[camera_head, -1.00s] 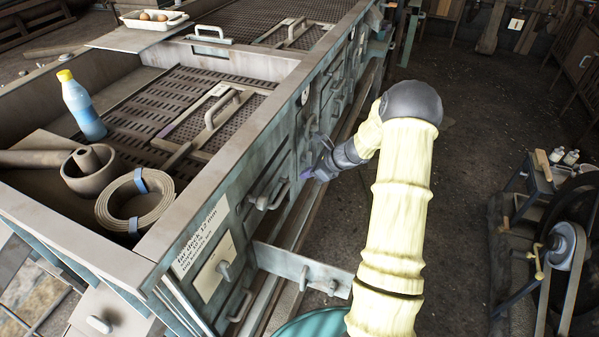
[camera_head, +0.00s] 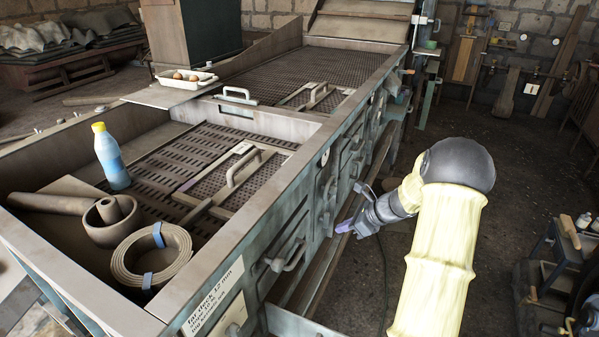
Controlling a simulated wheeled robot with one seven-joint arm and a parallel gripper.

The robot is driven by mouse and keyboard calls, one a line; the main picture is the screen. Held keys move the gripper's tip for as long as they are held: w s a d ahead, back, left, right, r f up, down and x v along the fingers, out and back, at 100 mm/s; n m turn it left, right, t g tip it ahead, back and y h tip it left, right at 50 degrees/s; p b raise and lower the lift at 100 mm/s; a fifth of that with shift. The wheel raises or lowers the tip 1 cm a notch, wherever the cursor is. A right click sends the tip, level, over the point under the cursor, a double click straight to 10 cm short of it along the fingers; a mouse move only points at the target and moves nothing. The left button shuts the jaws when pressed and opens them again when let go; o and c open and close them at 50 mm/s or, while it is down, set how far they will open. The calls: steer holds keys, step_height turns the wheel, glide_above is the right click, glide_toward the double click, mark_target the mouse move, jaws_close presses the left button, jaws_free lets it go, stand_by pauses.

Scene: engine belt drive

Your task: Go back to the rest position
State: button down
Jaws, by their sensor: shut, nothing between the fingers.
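My gripper (camera_head: 345,227) is at the end of my pale yellow-sleeved arm, in the lower right of the head view. It is shut and small in the picture, with purple fingertips pointing left toward the side wall of the green-grey machine (camera_head: 250,262). It holds nothing. It appears apart from the machine's side, though the exact gap is hard to judge.
Dark floor (camera_head: 455,122) is open behind my arm; a bench (camera_head: 562,245) stands right.

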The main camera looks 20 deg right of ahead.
steer(key=s+a+r+n+g+h+p, duration=0.1)
steer(key=s+a+r+n+h+p, duration=0.1)
steer(key=s+a+r+n, duration=0.3)
steer(key=s+a+r+n+g+h+p, duration=0.1)
steer(key=s+a+r+n, duration=0.4)
steer(key=s+n, duration=0.5)
steer(key=s+a+r+n+g+h+p, duration=0.1)
steer(key=s+a+r+n+h+p, duration=0.2)
steer(key=s+a+n, duration=0.4)
steer(key=r+n+p, duration=0.1)
steer(key=n+p, duration=0.1)
steer(key=n, duration=0.2)
steer(key=shift+s+a+r+n+g+h, duration=0.15)
steer(key=shift+s+r+n+g+h, duration=0.15)
steer(key=shift+r, duration=0.1)
